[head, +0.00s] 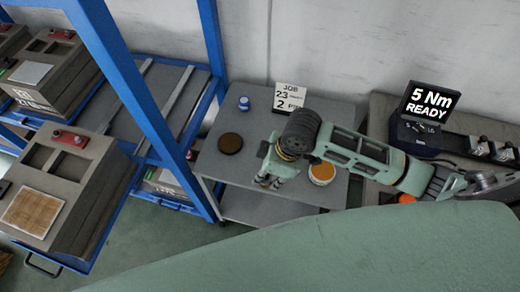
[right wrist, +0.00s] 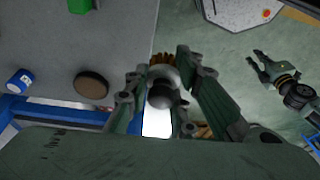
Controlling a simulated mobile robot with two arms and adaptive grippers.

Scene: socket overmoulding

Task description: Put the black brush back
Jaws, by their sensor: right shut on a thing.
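My right gripper (head: 270,182) is above the grey table in the head view, its arm coming in from the right. In the right wrist view my right gripper (right wrist: 160,88) is shut on the black brush (right wrist: 160,95), which shows as a dark rounded handle with brass-coloured bristles beyond it. In the head view the brush is too hidden by the gripper to make out. A round dark-brown disc (head: 231,143) lies on the table left of the gripper; it also shows in the right wrist view (right wrist: 91,85). My left gripper (right wrist: 262,66) is open and empty, away over the floor.
The grey table (head: 262,130) also holds a blue-and-white jar (head: 244,103), a job sign (head: 289,97) and an orange-topped tub (head: 322,172) close right of the gripper. A blue rack post (head: 125,85) stands left. A "5 Nm READY" display (head: 430,104) stands at the right.

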